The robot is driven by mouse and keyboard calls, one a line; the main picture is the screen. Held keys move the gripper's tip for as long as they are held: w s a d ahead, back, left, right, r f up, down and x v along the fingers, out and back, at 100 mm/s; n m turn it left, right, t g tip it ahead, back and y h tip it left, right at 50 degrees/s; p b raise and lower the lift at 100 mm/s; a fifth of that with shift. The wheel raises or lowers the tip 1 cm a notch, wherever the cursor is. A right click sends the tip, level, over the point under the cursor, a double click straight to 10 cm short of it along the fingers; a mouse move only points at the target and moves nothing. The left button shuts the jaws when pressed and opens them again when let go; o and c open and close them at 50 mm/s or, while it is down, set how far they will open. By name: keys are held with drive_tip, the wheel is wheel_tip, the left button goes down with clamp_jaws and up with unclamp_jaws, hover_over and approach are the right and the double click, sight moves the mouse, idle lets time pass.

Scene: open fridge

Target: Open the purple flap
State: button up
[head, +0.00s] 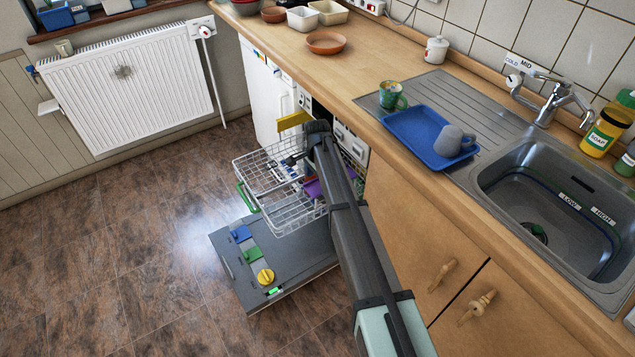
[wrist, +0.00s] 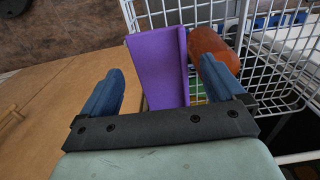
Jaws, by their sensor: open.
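The purple flap (wrist: 160,65) is an upright-looking purple panel in the middle of the wrist view, beside the white wire rack. It also shows as a small purple patch (head: 314,189) in the head view, partly hidden by my arm and the rack wires. My gripper (wrist: 163,88) is open and empty, with one blue finger on each side of the flap in the picture. Whether a finger touches the flap I cannot tell. In the head view my gripper (head: 292,159) is small and dark over the rack.
The white wire rack (head: 285,215) is pulled out above the lowered grey door (head: 290,280), which carries blue, green and yellow pieces. An orange-brown rounded object (wrist: 213,52) lies right of the flap. A wooden cabinet front (head: 415,225) borders the right. Floor on the left is clear.

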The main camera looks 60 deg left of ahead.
drive_tip(key=shift+f, duration=0.75)
drive_tip(key=c, duration=1)
drive_tip(key=shift+c, duration=0.2)
